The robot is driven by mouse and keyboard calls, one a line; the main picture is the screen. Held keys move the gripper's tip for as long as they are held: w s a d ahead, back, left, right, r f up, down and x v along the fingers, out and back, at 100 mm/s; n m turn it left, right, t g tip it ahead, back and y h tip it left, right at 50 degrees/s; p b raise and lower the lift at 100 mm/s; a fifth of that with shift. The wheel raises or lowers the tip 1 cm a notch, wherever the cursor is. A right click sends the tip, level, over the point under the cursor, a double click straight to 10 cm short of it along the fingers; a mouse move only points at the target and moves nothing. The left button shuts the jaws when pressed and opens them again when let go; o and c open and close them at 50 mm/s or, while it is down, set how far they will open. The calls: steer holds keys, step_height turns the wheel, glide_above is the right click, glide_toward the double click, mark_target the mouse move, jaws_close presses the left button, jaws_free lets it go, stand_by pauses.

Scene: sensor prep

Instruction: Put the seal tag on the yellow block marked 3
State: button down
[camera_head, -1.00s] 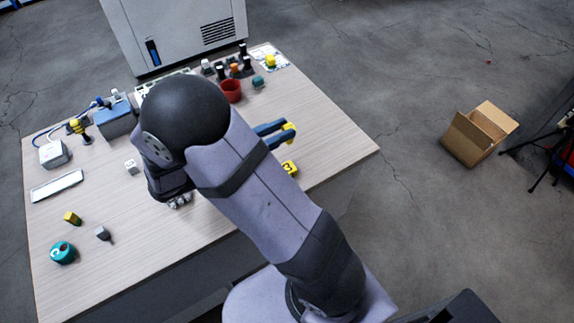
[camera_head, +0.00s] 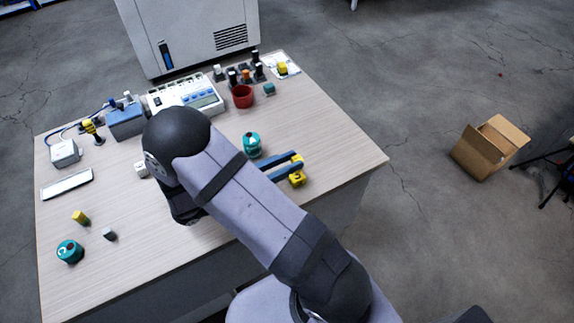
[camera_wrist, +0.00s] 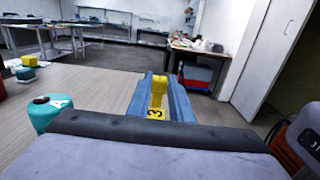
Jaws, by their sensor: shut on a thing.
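My gripper (camera_head: 297,160), with two blue fingers, is shut on a small yellow piece, which I take to be the seal tag (camera_wrist: 160,86). The tag is between the fingers near their tips in the wrist view. The yellow block marked 3 (camera_head: 298,180) sits near the table's right front edge in the head view, at the fingertips. In the wrist view the block (camera_wrist: 156,114) shows its black 3 between the fingers, just below the tag. I cannot tell whether the tag touches the block. The fingers hide part of both.
A teal round container (camera_head: 252,145) stands close to the fingers. A red cup (camera_head: 243,96) and a small teal piece (camera_head: 269,89) are farther back. A white device (camera_head: 190,96) stands at the back. The table (camera_head: 330,135) is clear to the right.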

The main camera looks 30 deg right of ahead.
steer(key=shift+f, duration=0.7)
steer(key=shift+f, duration=0.2)
steer(key=c, duration=1.6)
jaws_free()
steer(key=shift+r, duration=0.15)
steer(key=shift+r, duration=0.15)
steer(key=shift+a, duration=0.3)
steer(key=a+b, duration=0.2)
steer(key=a, duration=0.9)
steer(key=shift+a+b, duration=0.25)
steer(key=shift+b, duration=0.15)
